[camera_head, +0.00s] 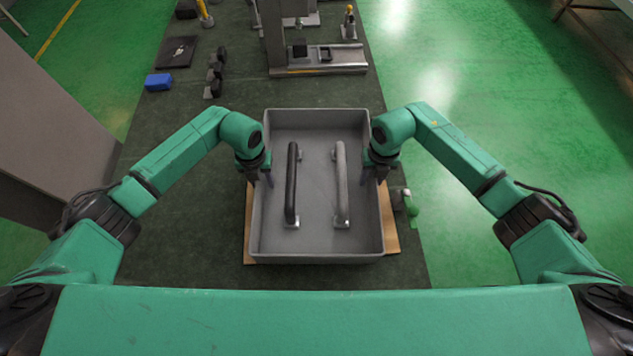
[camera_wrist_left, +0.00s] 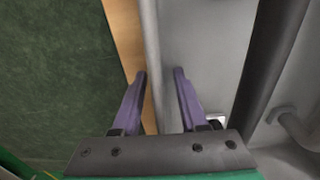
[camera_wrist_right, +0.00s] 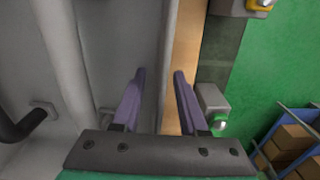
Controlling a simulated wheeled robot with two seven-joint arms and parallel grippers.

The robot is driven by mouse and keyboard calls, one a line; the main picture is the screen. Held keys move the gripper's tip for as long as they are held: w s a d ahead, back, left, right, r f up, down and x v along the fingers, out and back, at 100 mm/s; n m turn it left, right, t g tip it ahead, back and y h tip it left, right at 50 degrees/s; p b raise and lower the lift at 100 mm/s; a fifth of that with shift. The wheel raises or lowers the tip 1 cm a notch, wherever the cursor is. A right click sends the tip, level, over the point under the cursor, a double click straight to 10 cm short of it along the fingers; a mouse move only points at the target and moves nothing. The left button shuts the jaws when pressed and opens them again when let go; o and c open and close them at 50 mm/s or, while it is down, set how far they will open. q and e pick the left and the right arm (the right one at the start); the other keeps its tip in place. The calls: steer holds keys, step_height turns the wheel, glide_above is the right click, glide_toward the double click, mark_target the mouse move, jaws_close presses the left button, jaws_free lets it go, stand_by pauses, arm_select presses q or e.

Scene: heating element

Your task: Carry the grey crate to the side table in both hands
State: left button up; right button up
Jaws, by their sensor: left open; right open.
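The grey crate (camera_head: 316,256) stands in front of me on a tan board (camera_head: 392,226) on the dark green mat. A black bar handle (camera_head: 291,183) and a grey bar handle (camera_head: 341,183) lie inside it. My left gripper (camera_head: 263,182) is open at the crate's left wall. In the left wrist view, its purple fingers (camera_wrist_left: 160,75) are on either side of the wall rim (camera_wrist_left: 152,45). My right gripper (camera_head: 370,180) is open at the right wall, its fingers (camera_wrist_right: 160,75) also either side of the rim (camera_wrist_right: 167,50). I cannot clearly identify the side table.
Behind the crate stands a grey machine base (camera_head: 320,62). Dumbbells (camera_head: 215,75), a blue block (camera_head: 158,82) and a black plate (camera_head: 177,52) lie back left. A small grey-green device (camera_head: 410,203) sits close to the crate's right. A large grey surface (camera_head: 45,110) is at the left.

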steer(key=shift+s, duration=0.1)
arm_select(q)
jaws_close()
arm_select(e)
jaws_close()
arm_select(q)
steer(key=shift+w+r, duration=0.1)
steer(key=shift+r, duration=0.1)
arm_select(e)
steer(key=shift+r, duration=0.15)
stand_by(0.8)
